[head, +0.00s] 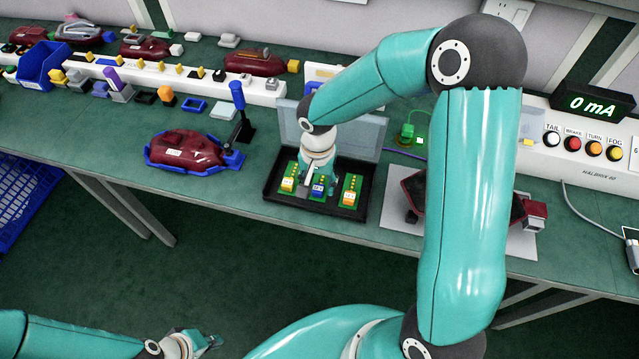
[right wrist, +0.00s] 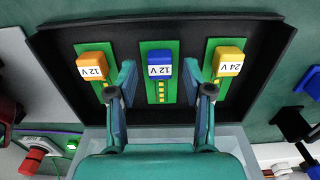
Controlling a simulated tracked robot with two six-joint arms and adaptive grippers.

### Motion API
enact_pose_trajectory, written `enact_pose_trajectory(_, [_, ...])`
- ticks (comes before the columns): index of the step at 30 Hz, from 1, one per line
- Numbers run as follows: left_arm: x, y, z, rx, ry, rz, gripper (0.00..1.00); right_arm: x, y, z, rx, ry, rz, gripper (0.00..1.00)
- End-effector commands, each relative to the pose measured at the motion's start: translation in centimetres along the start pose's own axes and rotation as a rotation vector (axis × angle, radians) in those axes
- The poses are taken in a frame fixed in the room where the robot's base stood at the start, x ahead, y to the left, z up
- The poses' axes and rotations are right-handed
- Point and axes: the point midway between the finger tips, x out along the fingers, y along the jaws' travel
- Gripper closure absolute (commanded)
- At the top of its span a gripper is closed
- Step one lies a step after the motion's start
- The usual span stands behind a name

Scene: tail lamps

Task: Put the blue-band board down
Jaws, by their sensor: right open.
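The blue-band board (right wrist: 160,75) is a green strip with a blue block marked 12 V. It lies in the middle of the black case (right wrist: 262,65), and its blue block also shows in the head view (head: 318,189). My right gripper (right wrist: 162,97) is open, with one finger on each side of the board and a gap to it on both sides. In the head view the right gripper (head: 316,178) is down over the case and partly hides the boards. My left gripper (head: 203,343) is low at the bottom left, far from the case; its finger opening is unclear.
An orange-block board (right wrist: 93,72) and a yellow-block board (right wrist: 225,68) flank the blue one closely. The case lid (head: 360,135) stands open behind. A red lamp in a blue cradle (head: 190,152) is left; a white mat (head: 400,215) is right. The meter (head: 595,105) reads 0 mA.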

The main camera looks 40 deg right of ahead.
Motion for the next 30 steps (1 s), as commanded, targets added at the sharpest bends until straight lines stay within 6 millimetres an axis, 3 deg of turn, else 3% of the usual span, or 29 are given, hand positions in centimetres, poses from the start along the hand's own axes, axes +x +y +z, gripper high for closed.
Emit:
enact_pose_trajectory(9, [-0.1, 0.1, 0.0, 0.0, 0.0, 0.0, 1.0, -6.6, -0.1, -0.1, 0.0, 0.005, -0.006, 0.49])
enact_pose_trajectory(15, [-0.2, 0.1, 0.0, 0.0, 0.0, 0.0, 1.0, -9.5, -0.1, 0.0, -0.001, 0.003, -0.004, 0.49])
enact_pose_trajectory(30, [-0.2, 0.1, 0.0, 0.0, 0.0, 0.0, 1.0, -10.5, 0.0, 0.0, 0.0, 0.0, -0.001, 0.49])
